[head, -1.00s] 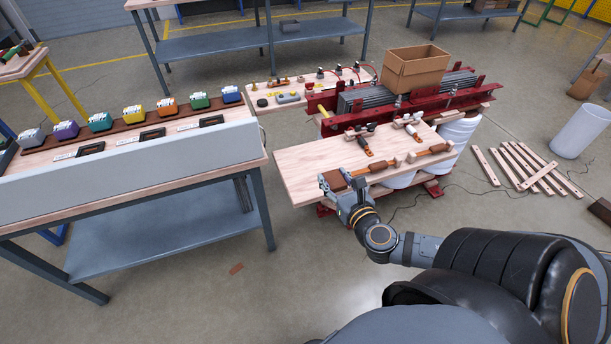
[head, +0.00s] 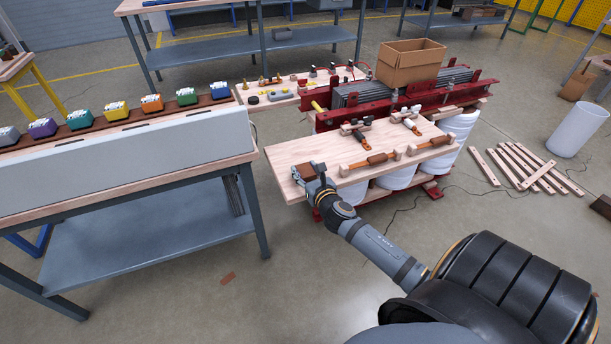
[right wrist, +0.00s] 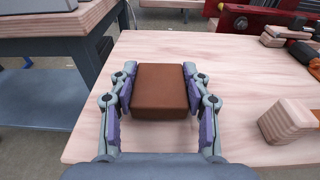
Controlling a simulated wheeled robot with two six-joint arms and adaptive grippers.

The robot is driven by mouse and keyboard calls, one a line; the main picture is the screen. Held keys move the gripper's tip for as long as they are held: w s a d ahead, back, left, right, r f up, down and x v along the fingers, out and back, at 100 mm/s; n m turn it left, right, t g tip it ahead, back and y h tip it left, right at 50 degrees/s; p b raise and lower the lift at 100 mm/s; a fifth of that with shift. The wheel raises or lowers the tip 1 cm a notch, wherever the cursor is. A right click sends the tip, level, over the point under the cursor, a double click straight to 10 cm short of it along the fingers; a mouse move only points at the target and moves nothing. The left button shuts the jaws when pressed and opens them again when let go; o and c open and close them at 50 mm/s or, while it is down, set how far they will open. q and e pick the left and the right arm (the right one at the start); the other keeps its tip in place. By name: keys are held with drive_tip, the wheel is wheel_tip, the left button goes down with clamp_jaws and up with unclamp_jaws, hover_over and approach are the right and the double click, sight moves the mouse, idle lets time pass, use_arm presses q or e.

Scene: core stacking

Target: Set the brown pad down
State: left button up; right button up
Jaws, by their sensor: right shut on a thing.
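The brown pad (right wrist: 161,92) is a small rounded block in the right wrist view, between the two fingers of my right gripper (right wrist: 158,105). My right gripper is shut on it, with a finger pad against each side. The pad is over the left end of the pale wooden bench top (right wrist: 85,140); I cannot tell whether its underside touches the wood. In the head view the brown pad (head: 305,171) shows at the bench's left end, just beyond my right gripper (head: 308,175). My left gripper is not in view.
Wooden tool rests with brown-handled tools (head: 378,158) stand right of the pad; one rest's block (right wrist: 288,120) is close by. A cardboard box (head: 410,65) sits on the red frame behind. The bench top left of the tools is mostly clear. Another table (head: 120,150) stands left.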

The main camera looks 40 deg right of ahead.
drive_tip(key=shift+f, duration=0.25)
drive_tip(key=o, duration=1.1)
drive_tip(key=shift+f, duration=0.15)
drive_tip(key=shift+o, duration=0.2)
drive_tip(key=shift+r, duration=0.2)
drive_tip(key=v, duration=1.2)
drive_tip(key=shift+p, duration=0.45)
drive_tip(key=shift+f, duration=0.1)
